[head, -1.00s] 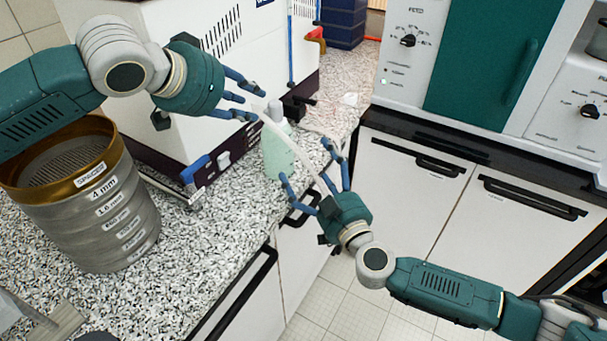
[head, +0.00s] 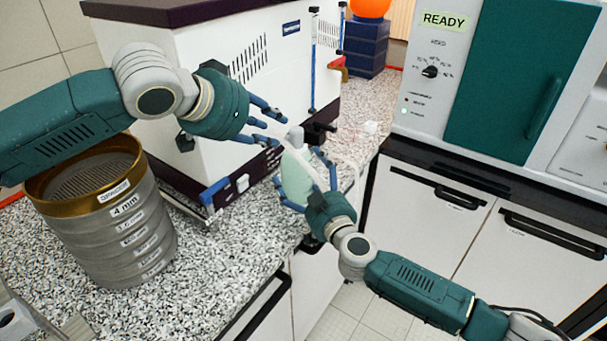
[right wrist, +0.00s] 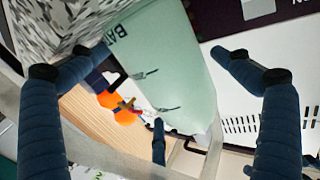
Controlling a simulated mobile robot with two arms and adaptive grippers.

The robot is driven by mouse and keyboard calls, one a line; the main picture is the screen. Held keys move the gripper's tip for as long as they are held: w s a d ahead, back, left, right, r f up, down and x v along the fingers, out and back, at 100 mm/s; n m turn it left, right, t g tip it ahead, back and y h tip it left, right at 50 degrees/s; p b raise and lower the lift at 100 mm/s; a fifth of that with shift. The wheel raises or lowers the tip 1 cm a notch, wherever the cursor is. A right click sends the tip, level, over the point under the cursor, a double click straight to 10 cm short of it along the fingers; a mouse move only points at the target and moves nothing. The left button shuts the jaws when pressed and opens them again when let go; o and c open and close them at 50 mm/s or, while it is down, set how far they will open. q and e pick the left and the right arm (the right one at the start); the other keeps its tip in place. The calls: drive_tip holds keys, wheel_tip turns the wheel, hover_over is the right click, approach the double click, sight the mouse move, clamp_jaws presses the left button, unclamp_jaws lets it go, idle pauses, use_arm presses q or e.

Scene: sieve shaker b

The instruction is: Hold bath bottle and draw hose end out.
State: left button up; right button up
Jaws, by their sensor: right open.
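The pale green bath bottle (head: 296,178) stands upright near the counter's front edge in the head view. In the right wrist view it (right wrist: 165,65) lies between my open fingers, its lettering partly hidden. My right gripper (head: 306,172) is open around the bottle's near side; whether a finger touches it is unclear. The whitish hose (head: 309,165) runs from beside my left fingers down past the bottle toward my right gripper. Its end is hard to make out. My left gripper (head: 279,127) is just above and left of the bottle's top, its fingers beside the hose; their grip is unclear.
A sieve stack (head: 125,235) with a brass top stands at the left of the speckled counter. A white machine (head: 200,100) stands behind my left gripper. A teal-doored unit (head: 505,80) showing READY is at the right. Blue crates (head: 367,45) are at the back.

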drive_tip(key=shift+w+a, duration=0.1)
drive_tip(key=shift+w, duration=0.15)
drive_tip(key=c, duration=1.6)
drive_tip(key=o, duration=1.6)
drive_tip(key=shift+s, duration=0.1)
drive_tip(key=v, duration=1.2)
drive_tip(key=shift+f, duration=0.1)
